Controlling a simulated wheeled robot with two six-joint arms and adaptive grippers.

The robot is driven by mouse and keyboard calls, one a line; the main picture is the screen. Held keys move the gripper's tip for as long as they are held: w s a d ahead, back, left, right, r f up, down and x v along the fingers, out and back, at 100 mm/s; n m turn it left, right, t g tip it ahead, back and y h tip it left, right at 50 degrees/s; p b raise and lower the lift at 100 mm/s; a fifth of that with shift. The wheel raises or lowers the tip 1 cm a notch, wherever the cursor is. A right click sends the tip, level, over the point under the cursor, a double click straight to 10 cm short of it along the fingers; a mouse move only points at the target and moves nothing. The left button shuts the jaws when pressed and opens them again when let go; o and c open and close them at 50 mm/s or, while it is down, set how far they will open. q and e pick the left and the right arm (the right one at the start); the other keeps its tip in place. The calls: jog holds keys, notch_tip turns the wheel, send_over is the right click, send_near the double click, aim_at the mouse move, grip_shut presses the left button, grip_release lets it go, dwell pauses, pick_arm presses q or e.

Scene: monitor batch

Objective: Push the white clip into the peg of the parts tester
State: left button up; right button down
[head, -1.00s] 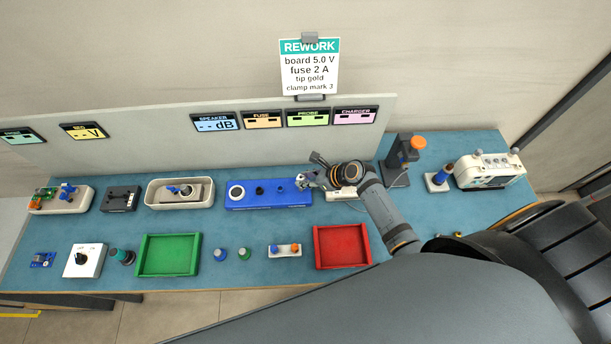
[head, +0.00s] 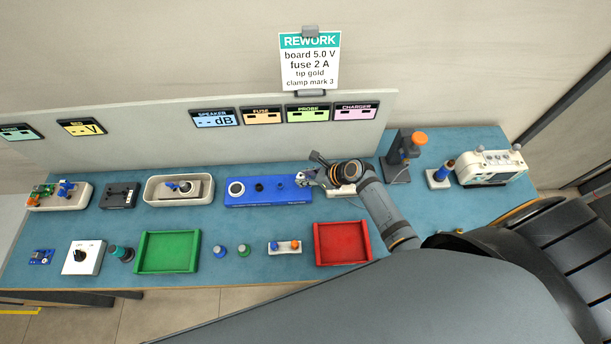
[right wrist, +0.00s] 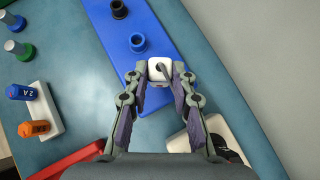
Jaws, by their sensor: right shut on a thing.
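The parts tester (head: 235,200) is a long blue block on the bench, with a round white-rimmed socket at its left end and two upright pegs, a black one (head: 259,188) and a blue one (head: 281,188). In the right wrist view the blue peg (right wrist: 137,42) stands just beyond the fingertips, with the black one farther off. My right gripper (head: 305,181) is over the tester's right end. In the right wrist view its fingers are shut on the small white clip (right wrist: 153,65), with a dark lead or rod at its right side. How the clip sits against the tester is unclear. My left gripper is out of view.
A white device (right wrist: 219,128) lies close to the right finger. A red tray (head: 342,260), a green tray (head: 168,265) and a small fuse block (head: 285,252) stand in front. A grey stand with an orange knob (head: 419,138) is behind right.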

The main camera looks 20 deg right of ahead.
jog(key=shift+f+b, duration=0.45)
jog(key=shift+f, duration=0.8)
dwell(0.5)
jog(key=c, duration=1)
grip_release()
jog(key=shift+c, duration=0.2)
jog(key=v, duration=1.2)
